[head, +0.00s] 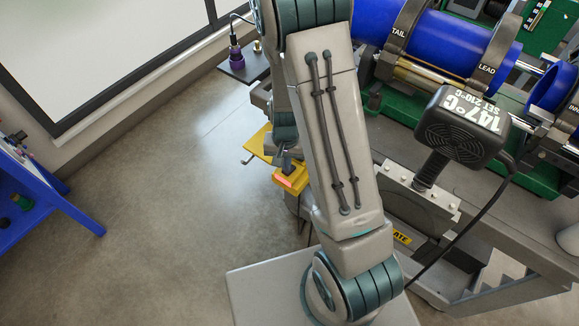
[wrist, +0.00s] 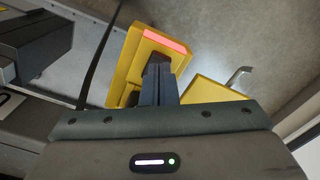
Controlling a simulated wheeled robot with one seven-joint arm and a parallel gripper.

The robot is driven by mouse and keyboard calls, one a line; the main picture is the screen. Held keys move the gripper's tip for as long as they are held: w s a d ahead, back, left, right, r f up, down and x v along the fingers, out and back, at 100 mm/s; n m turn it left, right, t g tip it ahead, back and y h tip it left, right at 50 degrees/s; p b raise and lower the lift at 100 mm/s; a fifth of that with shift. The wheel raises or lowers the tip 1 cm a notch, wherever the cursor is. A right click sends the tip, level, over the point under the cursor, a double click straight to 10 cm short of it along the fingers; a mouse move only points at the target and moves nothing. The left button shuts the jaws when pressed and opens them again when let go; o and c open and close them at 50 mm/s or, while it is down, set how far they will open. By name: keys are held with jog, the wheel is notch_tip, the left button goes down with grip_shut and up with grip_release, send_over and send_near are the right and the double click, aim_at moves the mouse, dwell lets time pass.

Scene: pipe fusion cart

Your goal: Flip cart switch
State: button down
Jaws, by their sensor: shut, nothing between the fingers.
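The cart switch is a yellow box (head: 291,177) with a lit red-orange strip, on the left side of the cart. It also shows in the wrist view as a yellow housing (wrist: 127,65) with the glowing strip across its top. My gripper (wrist: 158,68) is shut and empty, its dark fingertips over the yellow box just below the strip. In the head view my gripper (head: 288,162) reaches down to the box, partly hidden by my arm. I cannot tell whether the fingertips touch the switch, and its moving part is hidden behind them.
The cart (head: 540,185) carries blue pipes (head: 437,45) in clamps and a black heater (head: 463,128) reading 147°C, with a hanging cable. A yellow plate with a metal crank (wrist: 238,76) lies beside the switch. A blue table (head: 48,190) stands at left; the floor between is clear.

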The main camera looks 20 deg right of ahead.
jog(key=shift+f+b, duration=0.6)
jog(key=shift+f, duration=0.05)
dwell(0.3)
jog(key=shift+r+p, duration=2.7)
jog(key=shift+r, duration=0.85)
notch_tip(320, 180, up, 6)
jog(key=r, duration=0.1)
send_over(285, 173)
jog(key=s+r+n+t, duration=0.2)
jog(key=s+r+n, duration=0.15)
jog(key=r, duration=0.55)
jog(key=s+r+n+t, duration=0.1)
jog(key=s+r, duration=0.8)
jog(key=s, duration=0.1)
jog(key=shift+s+d+r+t, duration=0.15)
jog(key=shift+d+r+t, duration=0.15)
jog(key=shift+d, duration=0.15)
